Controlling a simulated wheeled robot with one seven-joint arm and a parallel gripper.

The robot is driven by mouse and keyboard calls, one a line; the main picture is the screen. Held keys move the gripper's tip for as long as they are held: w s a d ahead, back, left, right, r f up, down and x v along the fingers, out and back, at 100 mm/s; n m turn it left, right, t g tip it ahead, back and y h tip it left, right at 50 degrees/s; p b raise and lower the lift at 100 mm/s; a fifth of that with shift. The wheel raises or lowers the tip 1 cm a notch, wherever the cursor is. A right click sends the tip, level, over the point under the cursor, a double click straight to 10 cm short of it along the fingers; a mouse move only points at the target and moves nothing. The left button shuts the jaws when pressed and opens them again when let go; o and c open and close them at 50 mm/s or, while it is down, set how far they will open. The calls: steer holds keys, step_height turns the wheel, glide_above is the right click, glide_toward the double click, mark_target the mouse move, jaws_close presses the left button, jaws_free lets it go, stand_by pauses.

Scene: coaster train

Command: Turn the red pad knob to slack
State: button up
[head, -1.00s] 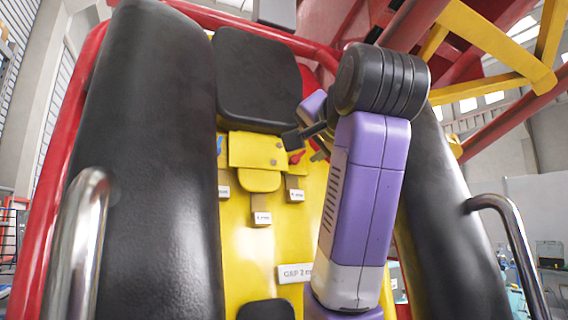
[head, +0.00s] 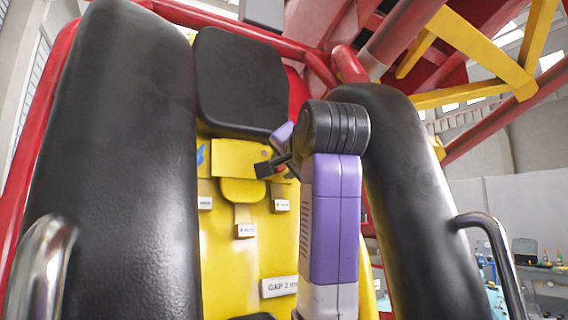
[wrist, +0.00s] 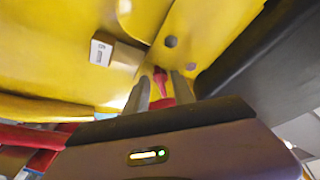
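The red pad knob (wrist: 160,77) is a small red lever on the yellow panel, seen in the wrist view between my fingertips. My gripper (wrist: 160,86) is open, one grey finger on each side of the knob; I cannot tell whether they touch it. More red shows lower between the fingers. In the head view my gripper (head: 268,168) is at the right of the yellow housing (head: 238,160), and the knob is mostly hidden. A small labelled block (head: 282,205) sits below; its text is too small to read.
Tall black padded bolsters (head: 120,160) (head: 405,190) flank the yellow seat back, with a black headrest (head: 240,80) above. Metal grab handles (head: 45,265) (head: 490,235) stand at both sides. A "GAP 2" plate (head: 278,287) is lower down. Other labelled blocks (head: 246,230) hang below the housing.

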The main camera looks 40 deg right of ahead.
jaws_close()
steer(key=n+b, duration=0.1)
steer(key=n, duration=0.1)
steer(key=n+t+y, duration=0.1)
steer(key=n, duration=0.1)
steer(key=n+t+b, duration=0.1)
steer(key=n, duration=0.2)
steer(key=shift+s+d+f+y+b, duration=0.2)
steer(key=shift+d+y+b, duration=0.1)
steer(key=shift+y, duration=0.1)
steer(key=shift+a, duration=0.1)
jaws_free()
steer(key=b+v, duration=0.3)
steer(key=v, duration=0.4)
steer(key=shift+s+a, duration=0.2)
steer(key=shift+s, duration=0.1)
